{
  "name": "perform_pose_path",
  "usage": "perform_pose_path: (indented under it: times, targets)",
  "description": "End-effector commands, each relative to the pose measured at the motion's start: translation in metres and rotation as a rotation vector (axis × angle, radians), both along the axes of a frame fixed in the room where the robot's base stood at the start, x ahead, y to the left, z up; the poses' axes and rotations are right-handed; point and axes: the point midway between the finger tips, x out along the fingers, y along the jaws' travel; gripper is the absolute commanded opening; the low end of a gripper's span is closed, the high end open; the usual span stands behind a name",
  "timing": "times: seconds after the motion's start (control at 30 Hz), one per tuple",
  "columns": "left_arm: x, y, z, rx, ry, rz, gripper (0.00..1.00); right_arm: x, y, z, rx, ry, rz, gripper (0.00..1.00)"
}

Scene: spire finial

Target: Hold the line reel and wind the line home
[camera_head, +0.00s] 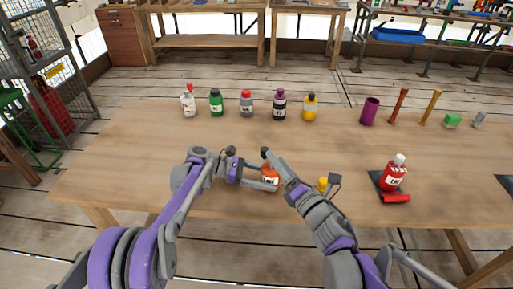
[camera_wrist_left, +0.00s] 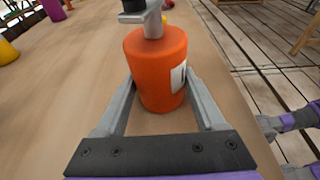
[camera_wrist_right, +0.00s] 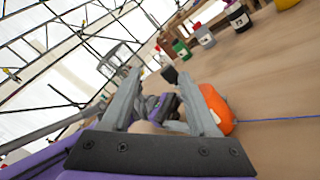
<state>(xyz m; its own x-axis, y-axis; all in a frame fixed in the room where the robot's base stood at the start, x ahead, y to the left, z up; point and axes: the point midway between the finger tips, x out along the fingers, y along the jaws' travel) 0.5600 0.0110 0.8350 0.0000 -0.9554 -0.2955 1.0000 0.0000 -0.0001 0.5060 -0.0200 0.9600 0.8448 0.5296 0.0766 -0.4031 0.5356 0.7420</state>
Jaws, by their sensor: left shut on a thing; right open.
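The line reel, an orange cylinder (camera_head: 270,175) with a white label, stands upright near the middle front of the table. In the left wrist view the reel (camera_wrist_left: 157,60) sits between the fingers of my left gripper (camera_head: 258,180), shut on its sides. A grey crank (camera_wrist_left: 152,22) with a black knob (camera_wrist_left: 132,5) is on its top. My right gripper (camera_head: 275,161) is open above the reel. In the right wrist view the black knob (camera_wrist_right: 169,74) shows near its fingertips. The blue line (camera_wrist_right: 275,119) runs taut from the reel (camera_wrist_right: 217,108); its far end is not seen.
Several bottles (camera_head: 247,102) stand in a row behind. A purple cup (camera_head: 369,111), upright rods (camera_head: 398,106) and a green block (camera_head: 452,121) are back right. A red bottle (camera_head: 394,175) and red cylinder (camera_head: 397,198) are right. A yellow object (camera_head: 322,184) is beside my right arm.

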Motion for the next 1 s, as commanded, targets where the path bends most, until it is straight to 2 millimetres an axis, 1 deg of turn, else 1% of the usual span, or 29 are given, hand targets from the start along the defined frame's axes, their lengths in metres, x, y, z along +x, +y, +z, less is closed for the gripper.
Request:
perform_pose_path:
  times: [0.03, 0.2, 0.47, 0.73, 1.0]
  targets:
    - [0.0, 0.0, 0.0, 0.0, 0.0, 0.0, 0.4, 0.002, -0.001, 0.001, 0.077, 0.043, 0.021, 0.6]
    - [0.0, 0.0, 0.0, 0.0, 0.0, 0.0, 0.4, 0.007, -0.003, 0.003, 0.352, 0.219, 0.104, 0.6]
    - [0.0, 0.0, 0.0, 0.0, 0.0, 0.0, 0.4, 0.013, -0.008, 0.002, 0.744, 0.537, 0.226, 0.6]
    - [0.0, 0.0, 0.0, -0.001, 0.0, 0.0, 0.4, 0.015, -0.015, -0.004, 1.121, 0.931, 0.315, 0.6]
    - [0.0, 0.0, 0.0, 0.0, 0.0, 0.0, 0.4, 0.014, -0.024, -0.014, 1.451, 1.35, 0.331, 0.6]
